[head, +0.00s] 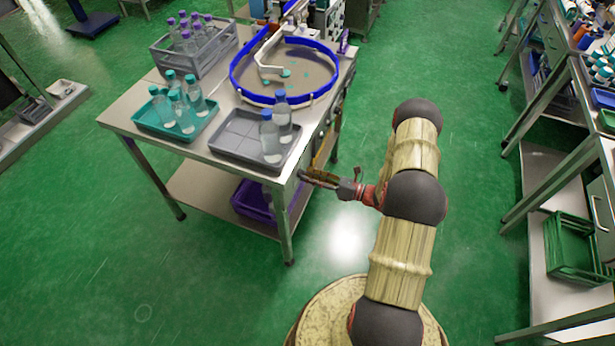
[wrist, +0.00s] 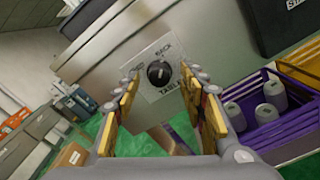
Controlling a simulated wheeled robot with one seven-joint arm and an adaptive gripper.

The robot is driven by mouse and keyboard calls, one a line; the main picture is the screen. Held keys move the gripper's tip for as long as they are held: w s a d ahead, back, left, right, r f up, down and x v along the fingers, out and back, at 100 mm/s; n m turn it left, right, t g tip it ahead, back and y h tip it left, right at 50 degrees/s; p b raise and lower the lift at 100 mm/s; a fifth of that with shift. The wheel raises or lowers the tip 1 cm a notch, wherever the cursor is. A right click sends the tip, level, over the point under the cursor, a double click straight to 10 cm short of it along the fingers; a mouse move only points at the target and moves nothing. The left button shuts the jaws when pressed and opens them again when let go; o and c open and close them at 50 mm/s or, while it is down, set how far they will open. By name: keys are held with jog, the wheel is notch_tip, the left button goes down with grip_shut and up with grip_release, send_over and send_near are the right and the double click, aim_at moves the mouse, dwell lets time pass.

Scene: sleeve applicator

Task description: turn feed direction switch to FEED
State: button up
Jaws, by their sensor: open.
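A black rotary switch (wrist: 159,73) with a pale pointer mark sits on a white label plate (wrist: 154,91) on a light metal panel (wrist: 112,50) in the wrist view. Lettering above and below the knob is tilted and too blurred to read surely. My gripper (wrist: 162,77) is open, with one finger on each side of the knob in the picture. I see no contact with it, and cannot tell the gap. In the head view my gripper (head: 305,176) is beside the table's right front corner. The switch is not visible there.
The table (head: 118,112) bears a blue-rimmed bowl feeder (head: 240,89), a grey tray (head: 232,133) with bottles, a teal tray (head: 150,127) and a grey crate (head: 205,62). A purple crate (wrist: 262,135) is at right in the wrist view. Green floor is free around my base.

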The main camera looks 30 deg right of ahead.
jog(key=shift+w+a, duration=0.4)
jog(key=shift+w, duration=0.1)
jog(key=c, duration=0.3)
grip_shut()
